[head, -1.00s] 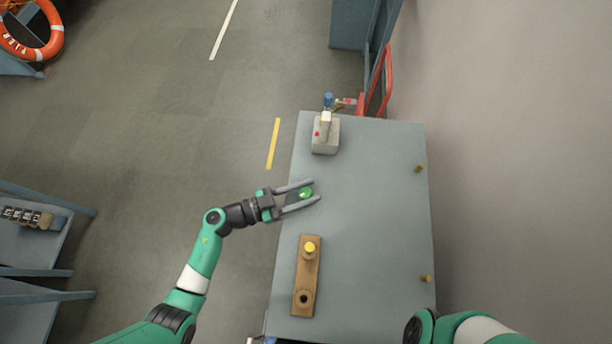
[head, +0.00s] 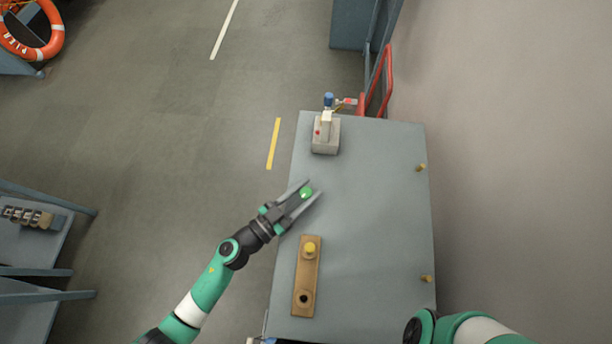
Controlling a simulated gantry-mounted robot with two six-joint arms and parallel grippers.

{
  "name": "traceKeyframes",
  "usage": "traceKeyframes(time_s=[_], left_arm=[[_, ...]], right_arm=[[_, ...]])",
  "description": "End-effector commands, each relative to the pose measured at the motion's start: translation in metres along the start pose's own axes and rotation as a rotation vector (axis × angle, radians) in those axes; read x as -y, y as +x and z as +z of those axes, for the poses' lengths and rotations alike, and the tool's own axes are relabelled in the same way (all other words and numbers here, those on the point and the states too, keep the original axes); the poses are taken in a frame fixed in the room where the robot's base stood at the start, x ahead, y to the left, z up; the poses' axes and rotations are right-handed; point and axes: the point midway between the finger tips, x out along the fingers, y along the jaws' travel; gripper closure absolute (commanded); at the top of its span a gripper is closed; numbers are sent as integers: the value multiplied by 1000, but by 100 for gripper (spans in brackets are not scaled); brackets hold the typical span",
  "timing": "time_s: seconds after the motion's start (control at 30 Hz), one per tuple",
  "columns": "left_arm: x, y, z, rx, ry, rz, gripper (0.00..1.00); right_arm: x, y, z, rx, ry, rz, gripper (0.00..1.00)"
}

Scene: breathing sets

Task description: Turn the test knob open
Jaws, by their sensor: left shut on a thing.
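A round green knob (head: 306,193) shows on the left part of the grey table, between the fingertips of my left gripper (head: 305,192). The gripper is shut on it, with its fingers pointing up and to the right. The fingers hide part of the knob's sides, and what lies beneath it cannot be seen. My right arm comes in at the bottom right, but its gripper is not in view.
The grey table (head: 375,200) is mostly bare at its middle and right. A pale block with a blue-topped fitting (head: 325,140) stands at its far end. A wooden block (head: 306,275) with a yellow-topped peg lies nearer. Two small brass pegs stand along the right edge.

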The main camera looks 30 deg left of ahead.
Motion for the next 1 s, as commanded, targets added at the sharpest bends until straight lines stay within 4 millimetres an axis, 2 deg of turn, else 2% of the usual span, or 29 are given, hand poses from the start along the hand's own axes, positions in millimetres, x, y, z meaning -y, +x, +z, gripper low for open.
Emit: traceKeyframes(time_s=[0.1, 0.13, 0.27, 0.3, 0.77, 0.87, 1.0], left_arm=[[0, 0, 0, 0, 0, 0, 100], [0, 0, 0, 0, 0, 0, 53], [0, 0, 0, 0, 0, 0, 30], [0, 0, 0, 0, 0, 1, 26], [0, -1, 0, 0, 0, 1, 26], [0, -8, 1, 1, 0, 0, 26], [0, -34, 1, 3, -1, -2, 26]], right_arm=[[0, 0, 0, 0, 0, 0, 50], [0, 0, 0, 0, 0, 0, 50], [0, 0, 0, 0, 0, 0, 50], [0, 0, 0, 0, 0, 0, 50], [0, 0, 0, 0, 0, 0, 50], [0, 0, 0, 0, 0, 0, 50], [0, 1, -1, 0, 0, 0, 50]])
